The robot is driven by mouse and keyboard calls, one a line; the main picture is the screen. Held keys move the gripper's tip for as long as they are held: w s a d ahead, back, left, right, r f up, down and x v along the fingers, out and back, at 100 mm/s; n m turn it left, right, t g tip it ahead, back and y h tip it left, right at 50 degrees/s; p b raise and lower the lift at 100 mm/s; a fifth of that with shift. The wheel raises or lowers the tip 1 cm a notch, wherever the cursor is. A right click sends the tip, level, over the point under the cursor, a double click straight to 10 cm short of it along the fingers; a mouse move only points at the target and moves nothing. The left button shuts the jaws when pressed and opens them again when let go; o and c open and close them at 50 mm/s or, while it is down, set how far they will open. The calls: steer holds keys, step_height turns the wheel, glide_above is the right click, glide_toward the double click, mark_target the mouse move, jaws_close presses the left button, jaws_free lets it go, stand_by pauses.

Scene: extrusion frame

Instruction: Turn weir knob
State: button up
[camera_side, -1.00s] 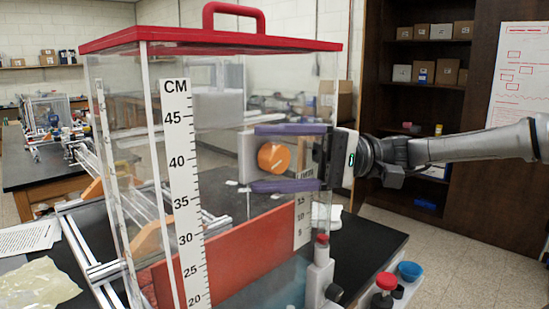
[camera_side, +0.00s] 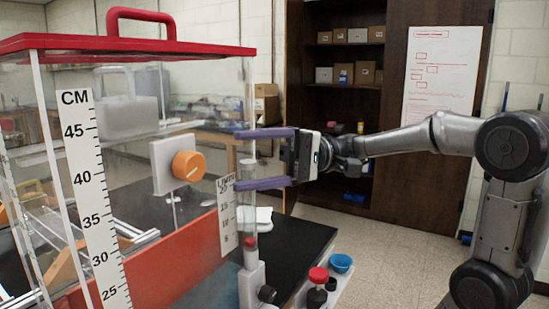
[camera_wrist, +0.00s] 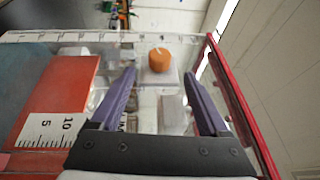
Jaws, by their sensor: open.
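The weir knob is an orange round knob with a pale pointer line (camera_side: 187,165), on a white plate (camera_side: 163,168) at the clear tank. It also shows in the wrist view (camera_wrist: 159,58), ahead of my fingertips and centred between them. My gripper (camera_side: 238,160) is open, with two purple fingers, one above the other in the side view. Its tips stand to the right of the knob, with a visible gap, and nothing is between them. The wrist view also shows my gripper (camera_wrist: 159,74) open and empty.
The clear tank has a red lid (camera_side: 130,42) with a handle and a CM scale (camera_side: 90,190). A red panel (camera_side: 150,260) is inside.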

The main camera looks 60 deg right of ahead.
steer(key=shift+v, duration=2.1)
steer(key=shift+f, duration=0.1)
steer(key=s+a+f+n+g+h, duration=0.1)
steer(key=s+a+f+n+g, duration=0.3)
steer(key=s+a, duration=0.45)
steer(key=s+a+f+g+h, duration=0.3)
steer(key=s+f+h, duration=0.1)
steer(key=f, duration=0.3)
steer(key=s+d+f+n+t+h, duration=0.1)
steer(key=s+d+f+h, duration=0.2)
steer(key=d+f+h, duration=0.5)
steer(key=w+d+f+t+h, duration=0.4)
steer(key=w+d, duration=0.1)
steer(key=d, duration=0.3)
